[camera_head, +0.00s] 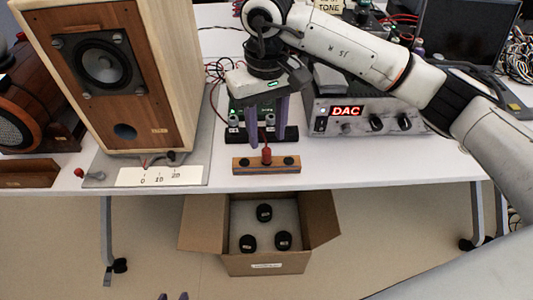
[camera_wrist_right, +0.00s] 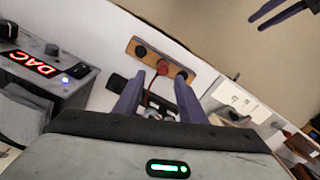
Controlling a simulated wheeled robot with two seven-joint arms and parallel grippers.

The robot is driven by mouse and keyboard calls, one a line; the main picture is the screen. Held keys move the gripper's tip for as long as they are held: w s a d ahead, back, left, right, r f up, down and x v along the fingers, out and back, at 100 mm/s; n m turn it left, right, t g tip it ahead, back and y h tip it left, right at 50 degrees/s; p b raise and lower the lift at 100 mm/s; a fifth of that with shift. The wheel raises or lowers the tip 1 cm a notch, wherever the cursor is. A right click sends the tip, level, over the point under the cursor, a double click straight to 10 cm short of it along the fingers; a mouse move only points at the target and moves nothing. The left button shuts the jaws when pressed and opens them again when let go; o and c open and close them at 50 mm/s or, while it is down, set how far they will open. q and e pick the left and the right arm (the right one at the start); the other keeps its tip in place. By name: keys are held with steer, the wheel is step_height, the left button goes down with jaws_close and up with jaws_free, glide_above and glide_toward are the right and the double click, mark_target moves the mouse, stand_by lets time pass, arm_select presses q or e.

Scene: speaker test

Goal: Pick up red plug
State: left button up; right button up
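A red plug (camera_head: 267,155) stands upright at the middle of a small wooden block (camera_head: 240,166) near the table's front edge, between two black sockets. It also shows in the right wrist view (camera_wrist_right: 162,67), with a red cable behind it. My right gripper (camera_head: 267,143) is open, its purple fingers pointing down just behind and above the plug. In the wrist view the plug appears beyond and between the fingertips (camera_wrist_right: 158,82); I see no contact. Another red plug-like piece (camera_head: 79,172) lies at the left.
A wooden speaker (camera_head: 130,60) stands on a grey base with a scale plate (camera_head: 160,177). A DAC unit (camera_head: 340,119) stands right of my gripper. An open cardboard box (camera_head: 265,265) with black round pieces is below the table edge. The white tabletop (camera_head: 400,165) is clear at the front right.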

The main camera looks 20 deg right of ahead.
mark_target(266, 149)
steer(key=f, duration=0.5)
steer(key=shift+s+a, duration=0.15)
steer(key=shift+s, duration=0.2)
jaws_close()
